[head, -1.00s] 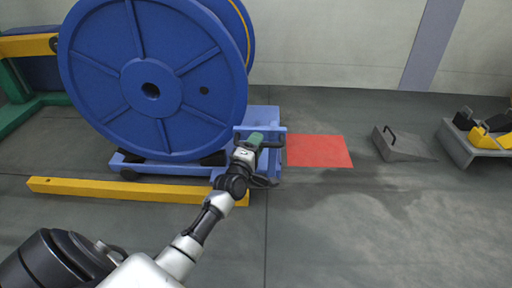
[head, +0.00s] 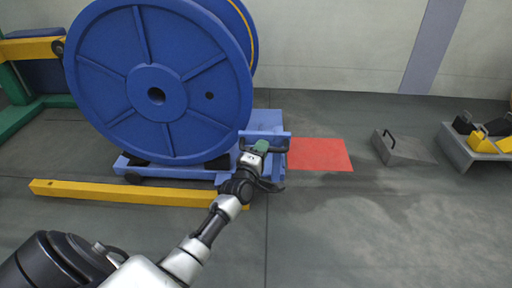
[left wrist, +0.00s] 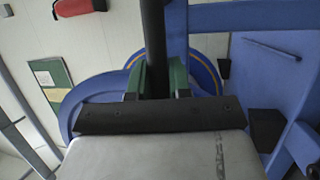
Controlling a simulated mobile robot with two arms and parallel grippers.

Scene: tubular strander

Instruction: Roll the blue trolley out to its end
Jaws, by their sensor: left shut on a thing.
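The blue trolley (head: 264,120) stands on the floor at the centre of the head view and carries a large blue reel (head: 155,90). At its right end is an upright blue frame with a dark handle bar (head: 272,150). My left gripper (head: 261,147) is at this end, shut on the handle bar. In the left wrist view the gripper (left wrist: 158,85) has its green-lined fingers on both sides of the dark bar (left wrist: 154,40), with the blue trolley frame (left wrist: 270,60) to the right. My right gripper is not in view.
A red floor patch (head: 320,154) lies just right of the trolley. A grey wedge chock (head: 402,148) and a grey stand (head: 475,150) with yellow and black blocks are farther right. A yellow floor rail (head: 120,192) runs along the trolley's near side. Floor in front is clear.

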